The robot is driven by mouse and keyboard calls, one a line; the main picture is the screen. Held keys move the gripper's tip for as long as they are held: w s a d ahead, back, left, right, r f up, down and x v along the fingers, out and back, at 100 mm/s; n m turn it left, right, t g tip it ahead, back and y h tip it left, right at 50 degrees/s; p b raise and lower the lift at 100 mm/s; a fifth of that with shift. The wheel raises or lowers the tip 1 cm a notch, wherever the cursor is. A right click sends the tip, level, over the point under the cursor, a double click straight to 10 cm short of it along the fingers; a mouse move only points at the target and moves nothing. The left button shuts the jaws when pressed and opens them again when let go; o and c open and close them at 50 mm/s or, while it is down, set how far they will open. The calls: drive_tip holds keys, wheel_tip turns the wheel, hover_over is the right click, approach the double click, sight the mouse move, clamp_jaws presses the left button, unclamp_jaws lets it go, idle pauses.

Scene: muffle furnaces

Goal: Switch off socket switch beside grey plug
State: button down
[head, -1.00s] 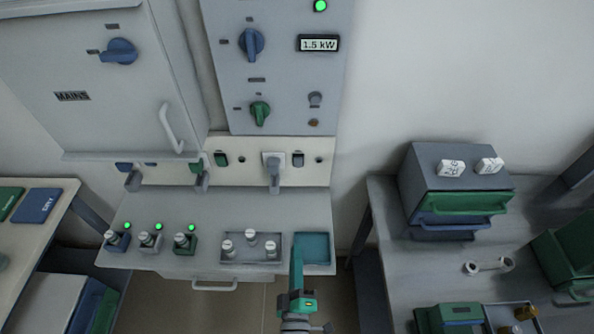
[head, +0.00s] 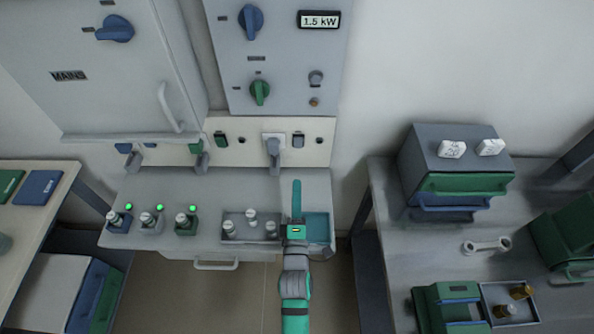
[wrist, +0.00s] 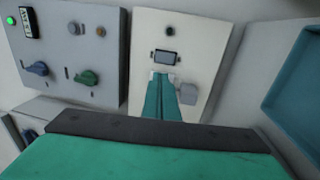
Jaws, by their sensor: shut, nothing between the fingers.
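The grey plug (head: 272,148) sits in a white socket on the pale socket strip. It also shows in the wrist view (wrist: 188,94), beside the fingers. The dark socket switch (head: 298,140) is just right of the plug in the head view. In the wrist view this switch (wrist: 167,57) shows just beyond the fingertips. My gripper (head: 296,183) is shut and empty, pointing towards the strip, below the switch in the head view. Its teal fingers (wrist: 162,95) lie together. I cannot tell any contact with the strip.
A green-edged switch (head: 221,140) and other plugs (head: 202,160) are further left on the strip. Below are a grey tray with several small pieces (head: 230,237) and a teal tray (head: 318,229). A control panel (head: 285,75) hangs above. A bench with drawers (head: 455,185) stands right.

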sight(297, 141)
drive_tip(key=w, duration=0.4)
drive_tip(key=w+r, duration=0.1)
drive_tip(key=w, duration=0.3)
drive_tip(key=w+r, duration=0.1)
drive_tip(key=w, duration=0.4)
drive_tip(key=shift+w, duration=0.1)
drive_tip(key=shift+w+r+g, duration=0.25)
drive_tip(key=shift+g, duration=0.15)
drive_tip(key=shift+s, duration=0.15)
drive_tip(key=s+r, duration=0.1)
drive_tip(key=s, duration=1.3)
drive_tip(key=shift+r, duration=0.3)
